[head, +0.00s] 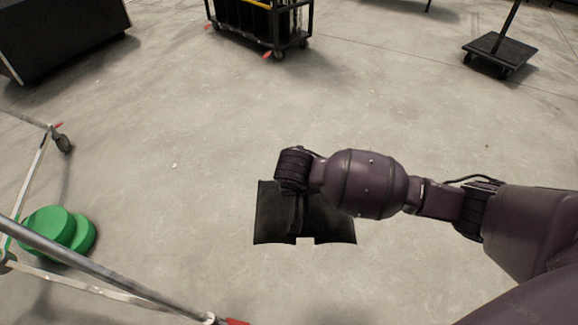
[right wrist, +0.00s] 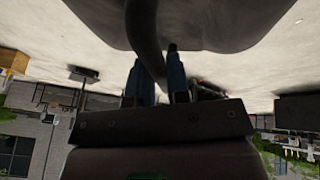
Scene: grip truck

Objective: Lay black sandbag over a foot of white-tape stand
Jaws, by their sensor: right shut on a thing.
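The black sandbag (head: 276,216) hangs in the lower middle of the head view, its two lobes spread side by side. My right gripper (head: 294,175) is above the bag's middle. In the right wrist view, the fingers of my right gripper (right wrist: 158,78) are shut on the bag's handle strap, with the dark sandbag (right wrist: 215,22) filling the top. Metal stand legs (head: 95,277) with red ends cross the lower left of the head view. I cannot make out white tape on them. The bag is well to the right of these legs. My left gripper is out of view.
Green round weights (head: 48,228) lie by the metal legs at left. A black cart (head: 262,25) stands at the top, a flat dolly (head: 499,48) at top right, and a dark case (head: 60,35) at top left. The middle floor is clear.

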